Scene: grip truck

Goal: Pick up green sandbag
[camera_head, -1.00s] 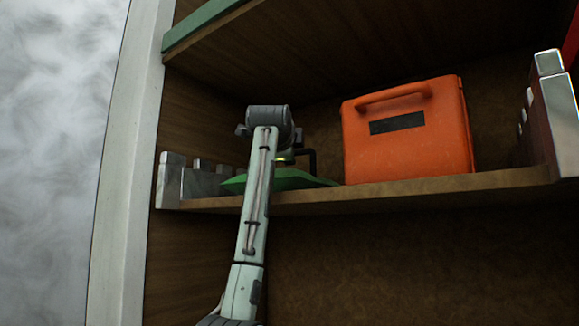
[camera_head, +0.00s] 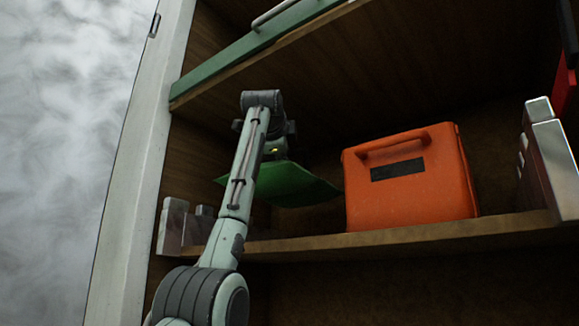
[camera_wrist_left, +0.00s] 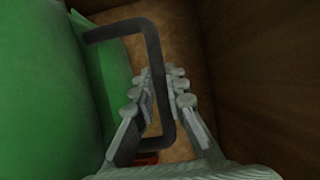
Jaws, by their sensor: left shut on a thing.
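The green sandbag (camera_head: 291,184) hangs above the shelf in the head view, tilted, just left of the orange case. In the left wrist view its green side (camera_wrist_left: 50,85) fills the left part, with a dark handle (camera_wrist_left: 155,60) standing out from it. My left gripper (camera_wrist_left: 160,105) is shut on this handle, its fingers on either side of the bar. In the head view the left gripper (camera_head: 276,152) is mostly hidden behind my wrist and above the bag. My right gripper is in neither view.
An orange case (camera_head: 408,184) stands on the wooden shelf (camera_head: 400,238) just right of the bag. Metal brackets stand at the shelf's left (camera_head: 172,226) and right (camera_head: 552,150) ends. An upper shelf with a green front edge (camera_head: 240,55) is overhead.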

